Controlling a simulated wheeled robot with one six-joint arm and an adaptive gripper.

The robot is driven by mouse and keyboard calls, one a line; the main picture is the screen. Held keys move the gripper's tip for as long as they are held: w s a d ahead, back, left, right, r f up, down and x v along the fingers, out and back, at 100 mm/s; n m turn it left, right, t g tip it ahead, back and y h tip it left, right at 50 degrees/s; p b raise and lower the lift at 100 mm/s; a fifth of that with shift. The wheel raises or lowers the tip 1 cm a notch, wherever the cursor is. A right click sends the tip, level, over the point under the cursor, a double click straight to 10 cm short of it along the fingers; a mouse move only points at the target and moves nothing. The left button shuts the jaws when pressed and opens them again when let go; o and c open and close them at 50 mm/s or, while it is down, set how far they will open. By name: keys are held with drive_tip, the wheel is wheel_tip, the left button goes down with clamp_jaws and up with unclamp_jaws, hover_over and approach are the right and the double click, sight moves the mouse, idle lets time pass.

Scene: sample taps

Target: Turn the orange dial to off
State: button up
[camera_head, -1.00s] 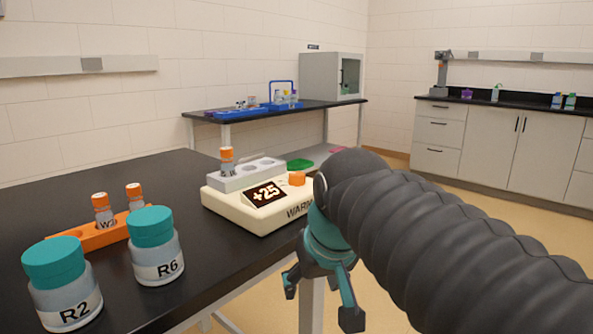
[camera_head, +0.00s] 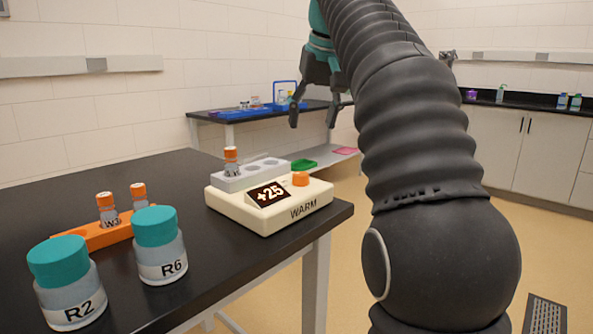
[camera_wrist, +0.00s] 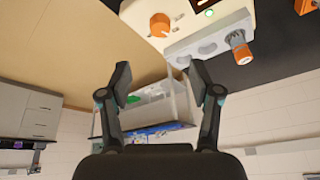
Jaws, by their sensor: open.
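The orange dial (camera_head: 300,179) sits on top of the cream warmer unit (camera_head: 292,214), beside its display reading +25. The unit stands on the black bench near its right corner. In the wrist view the dial (camera_wrist: 160,25) appears at the upper middle, with a pointer mark and a small green light beside it. My gripper (camera_head: 318,110) is raised above and behind the warmer, fingers apart and empty. In the wrist view my gripper (camera_wrist: 159,88) is open, with its fingers below the dial in the picture and not touching it.
An orange-capped vial (camera_head: 231,162) stands in the warmer's grey block. An orange rack (camera_head: 95,236) with vials and two teal-lidded jars, R2 (camera_head: 70,285) and R6 (camera_head: 160,255), stand to the left. A back table (camera_head: 222,118) carries blue trays. Open floor lies right of the bench.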

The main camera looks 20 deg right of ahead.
sight(301, 173)
drive_tip(key=x, duration=1.3)
drive_tip(key=shift+w+f, duration=0.2)
drive_tip(key=shift+f, duration=0.05)
drive_tip(key=shift+d, duration=0.1)
drive_tip(key=c, duration=1.1)
